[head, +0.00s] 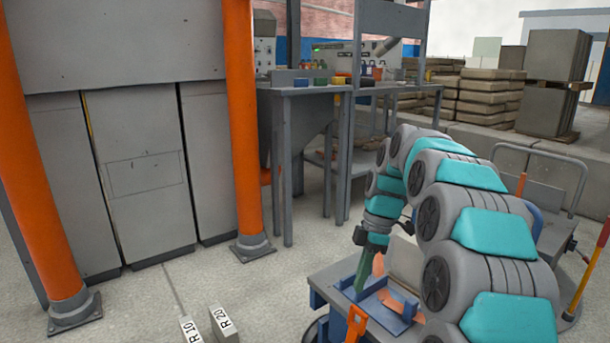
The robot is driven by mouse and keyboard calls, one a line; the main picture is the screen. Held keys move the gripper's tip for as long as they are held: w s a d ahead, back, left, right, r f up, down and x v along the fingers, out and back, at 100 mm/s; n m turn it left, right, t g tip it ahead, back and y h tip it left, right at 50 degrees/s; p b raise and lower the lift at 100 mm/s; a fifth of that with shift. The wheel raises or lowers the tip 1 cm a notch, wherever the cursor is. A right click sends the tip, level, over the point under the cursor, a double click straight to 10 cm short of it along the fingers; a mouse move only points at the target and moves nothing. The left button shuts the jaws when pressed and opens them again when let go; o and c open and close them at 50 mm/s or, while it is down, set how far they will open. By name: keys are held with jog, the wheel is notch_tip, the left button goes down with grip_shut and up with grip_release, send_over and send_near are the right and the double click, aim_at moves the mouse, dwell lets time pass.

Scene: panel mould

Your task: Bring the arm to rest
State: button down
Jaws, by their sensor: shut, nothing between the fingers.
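My arm, grey with teal covers, rises from the lower right, arches over and hangs down at the middle right. My gripper (365,262) is at its lower end, over the blue-edged tray (345,283) on a grey work surface. The gripper is shut and small in the view; its fingertips are hard to make out. A green upright part shows just below the dark wrist, and I cannot tell whether it touches the tray. Orange-brown pieces (395,300) lie in the tray beside it.
Two orange posts (242,120) flank grey cabinets (140,170) at left. Blocks marked R 10 (190,330) and R 20 (225,324) stand at the front. A grey bench (300,90) and stacked slabs (490,95) are behind. A cart (545,185) is at right. The middle floor is clear.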

jog(key=s+d+m+h+p, duration=0.1)
jog(key=s+m, duration=0.8)
jog(key=s, duration=0.9)
jog(key=s+d+f+m+h+p, duration=0.1)
jog(key=s+m, duration=0.8)
jog(key=s, duration=1)
jog(key=shift+s+m+t+h+p, duration=0.15)
jog(key=shift+m+t+h+p, duration=0.2)
jog(key=shift+p, duration=0.25)
jog(key=shift+d, duration=0.1)
